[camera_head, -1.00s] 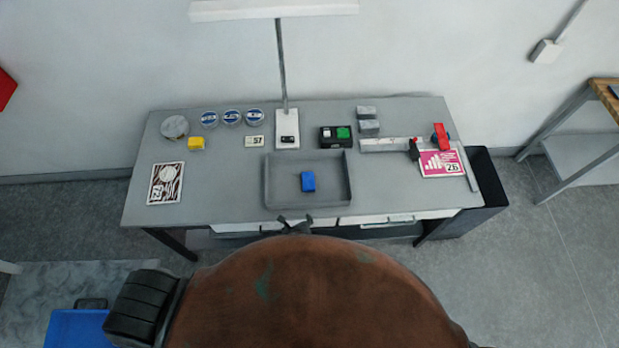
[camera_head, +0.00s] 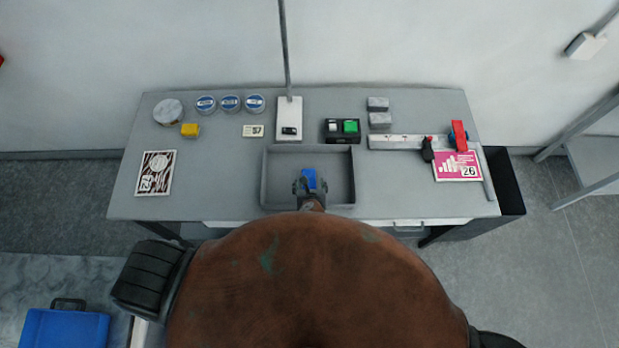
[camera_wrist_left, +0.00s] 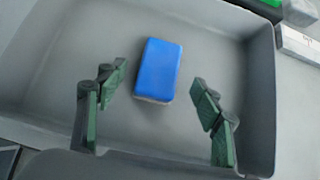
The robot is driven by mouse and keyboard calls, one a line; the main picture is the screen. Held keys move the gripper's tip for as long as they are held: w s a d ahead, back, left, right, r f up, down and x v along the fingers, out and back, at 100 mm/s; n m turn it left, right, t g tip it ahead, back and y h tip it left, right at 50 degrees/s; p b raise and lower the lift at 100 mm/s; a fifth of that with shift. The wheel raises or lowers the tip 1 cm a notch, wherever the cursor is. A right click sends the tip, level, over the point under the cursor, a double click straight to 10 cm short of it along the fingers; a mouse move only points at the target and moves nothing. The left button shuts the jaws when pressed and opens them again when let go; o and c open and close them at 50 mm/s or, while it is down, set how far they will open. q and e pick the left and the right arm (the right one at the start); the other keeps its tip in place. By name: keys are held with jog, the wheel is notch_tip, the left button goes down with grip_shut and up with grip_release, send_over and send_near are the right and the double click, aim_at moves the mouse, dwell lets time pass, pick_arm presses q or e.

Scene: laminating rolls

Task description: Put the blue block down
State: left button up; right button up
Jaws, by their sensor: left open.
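The blue block (camera_head: 309,177) lies in the grey tray (camera_head: 264,178) on the table. In the left wrist view the blue block (camera_wrist_left: 158,69) rests on the tray floor, beyond the fingertips and between their lines. My left gripper (camera_head: 311,186) is at the near side of the block in the head view and covers part of it. In the left wrist view my left gripper (camera_wrist_left: 160,82) is open and empty, its two green-padded fingers wide apart. No contact with the block shows. My right gripper is not in view.
A black box with a green button (camera_head: 350,126) stands behind the tray. A pink card (camera_head: 458,166) lies at right. Table space beside the tray is clear.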

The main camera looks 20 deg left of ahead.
aim_at(309, 178)
pick_arm(q)
jog(key=shift+w+f, duration=0.2)
jog(key=shift+f, duration=0.05)
jog(key=x, duration=0.4)
jog(key=shift+w+a+f, duration=0.1)
jog(key=shift+w+f, duration=0.1)
jog(key=shift+w, duration=0.05)
jog(key=shift+w+f, duration=0.15)
jog(key=shift+a, duration=0.1)
jog(key=c, duration=1.3)
grip_shut()
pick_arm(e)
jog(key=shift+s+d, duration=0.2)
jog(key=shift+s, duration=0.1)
